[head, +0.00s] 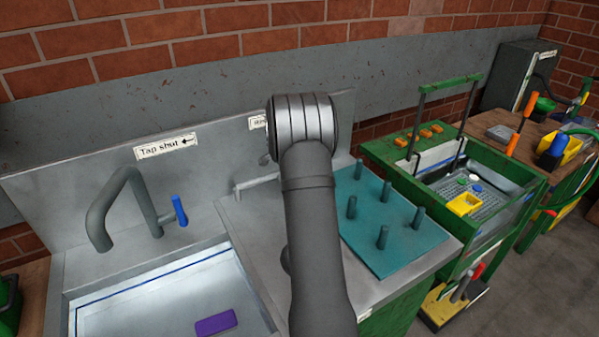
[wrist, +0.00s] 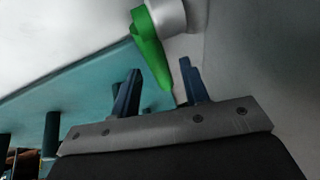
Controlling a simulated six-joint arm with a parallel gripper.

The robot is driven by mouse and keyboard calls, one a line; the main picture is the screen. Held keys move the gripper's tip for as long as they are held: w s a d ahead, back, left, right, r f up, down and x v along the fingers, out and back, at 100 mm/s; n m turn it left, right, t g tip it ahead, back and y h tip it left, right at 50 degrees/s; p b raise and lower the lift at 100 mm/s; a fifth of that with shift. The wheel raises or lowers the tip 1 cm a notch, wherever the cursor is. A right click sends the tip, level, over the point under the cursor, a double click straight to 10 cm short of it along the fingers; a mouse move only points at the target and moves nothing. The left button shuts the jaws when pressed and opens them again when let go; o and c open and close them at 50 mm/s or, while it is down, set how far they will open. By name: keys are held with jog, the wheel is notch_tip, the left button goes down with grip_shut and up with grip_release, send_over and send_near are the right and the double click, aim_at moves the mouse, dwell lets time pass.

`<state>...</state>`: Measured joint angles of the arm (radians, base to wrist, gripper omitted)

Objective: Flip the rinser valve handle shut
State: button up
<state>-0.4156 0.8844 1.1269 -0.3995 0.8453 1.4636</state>
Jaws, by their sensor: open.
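The rinser valve handle (wrist: 149,45) is green and joins a round pale metal body (wrist: 176,16) at the top of the wrist view. It hangs down at a slant, its tip towards my gripper. My gripper (wrist: 157,72) is open, with one blue finger on each side of the handle's lower part in the picture. I cannot tell whether either finger touches it. In the head view my arm hides the gripper and the handle. A pale metal pipe (head: 256,183) shows left of my arm, below a partly hidden label (head: 258,122).
A teal peg board (head: 395,262) stands right of my arm. At left are a grey tap (head: 128,190) with a blue lever (head: 180,211), a "Tap shut" label (head: 166,146), and a sink holding a purple block (head: 215,323). A green-framed rack (head: 377,149) stands farther right.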

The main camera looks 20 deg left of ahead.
jog(key=shift+f, duration=0.15)
jog(key=shift+c, duration=0.2)
grip_shut()
jog(key=r+t+h, duration=0.1)
jog(key=t+h, duration=0.1)
jog(key=s+a+r+t+h, duration=0.1)
jog(key=t, duration=0.1)
jog(key=shift+s+a+n+h, duration=0.1)
jog(key=shift+a+n+h, duration=0.1)
jog(key=shift+n+h, duration=0.15)
jog(key=t+h, duration=0.1)
jog(key=s+a+t+h, duration=0.1)
jog(key=shift+r+t, duration=0.4)
jog(key=shift+s+a+r+n+t+h, duration=0.1)
jog(key=shift+s+a+n+t+h, duration=0.1)
jog(key=shift+t+h, duration=0.3)
jog(key=shift+s+a+r+n+t+h, duration=0.1)
jog(key=shift+s+a+n+t+h, duration=0.1)
jog(key=shift+t+h, duration=0.3)
jog(key=shift+t, duration=0.3)
